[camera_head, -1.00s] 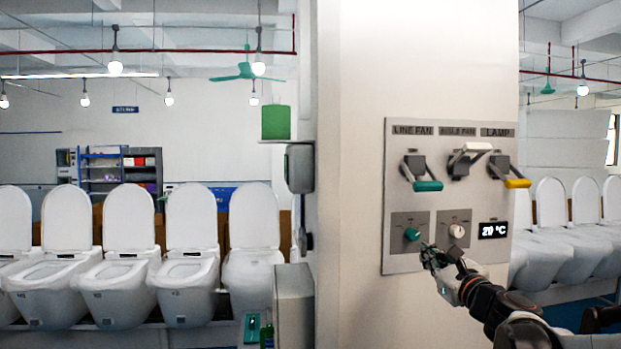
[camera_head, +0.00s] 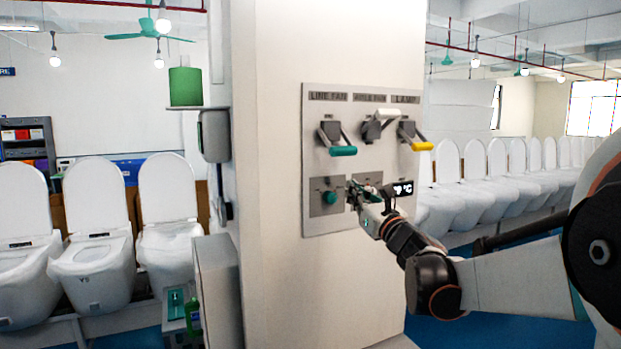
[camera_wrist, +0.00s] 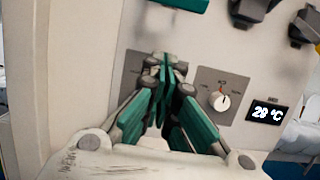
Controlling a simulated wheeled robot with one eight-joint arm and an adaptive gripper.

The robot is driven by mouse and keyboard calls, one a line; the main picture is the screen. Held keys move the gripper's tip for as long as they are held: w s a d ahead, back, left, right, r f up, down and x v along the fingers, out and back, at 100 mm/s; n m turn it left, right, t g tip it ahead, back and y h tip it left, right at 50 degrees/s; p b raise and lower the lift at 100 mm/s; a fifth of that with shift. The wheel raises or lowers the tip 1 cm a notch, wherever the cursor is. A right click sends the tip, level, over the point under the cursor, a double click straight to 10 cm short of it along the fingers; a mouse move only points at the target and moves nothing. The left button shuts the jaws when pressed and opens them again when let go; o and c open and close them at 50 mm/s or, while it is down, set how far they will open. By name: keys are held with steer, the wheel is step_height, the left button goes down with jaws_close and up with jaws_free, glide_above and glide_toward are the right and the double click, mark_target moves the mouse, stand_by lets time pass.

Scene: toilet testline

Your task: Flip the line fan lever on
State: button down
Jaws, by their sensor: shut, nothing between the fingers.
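The line fan lever (camera_head: 343,151) is the leftmost of three on the wall panel (camera_head: 315,220), under the "LINE FAN" label (camera_head: 328,96). Its green handle hangs low, sticking out from a dark mount. In the wrist view part of a green handle (camera_wrist: 182,4) shows at the top edge. My gripper (camera_head: 354,187) is shut and empty, in front of the panel's lower half, below the lever and apart from it. In the wrist view its green-padded fingers (camera_wrist: 165,65) meet over the left knob's plate and hide that knob.
The middle lever (camera_head: 380,120) has a raised white handle. The yellow lamp lever (camera_head: 422,146) is low. A green knob (camera_head: 330,197), a white knob (camera_wrist: 220,101) and a temperature display (camera_wrist: 268,113) sit below. A grey box (camera_head: 216,280) stands left of the pillar.

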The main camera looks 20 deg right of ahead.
steer(key=w+r+p, duration=0.2)
steer(key=w+r, duration=0.3)
steer(key=shift+r+p, duration=0.15)
steer(key=shift+p, duration=0.15)
steer(key=shift+a, duration=0.15)
steer(key=shift+w, duration=0.15)
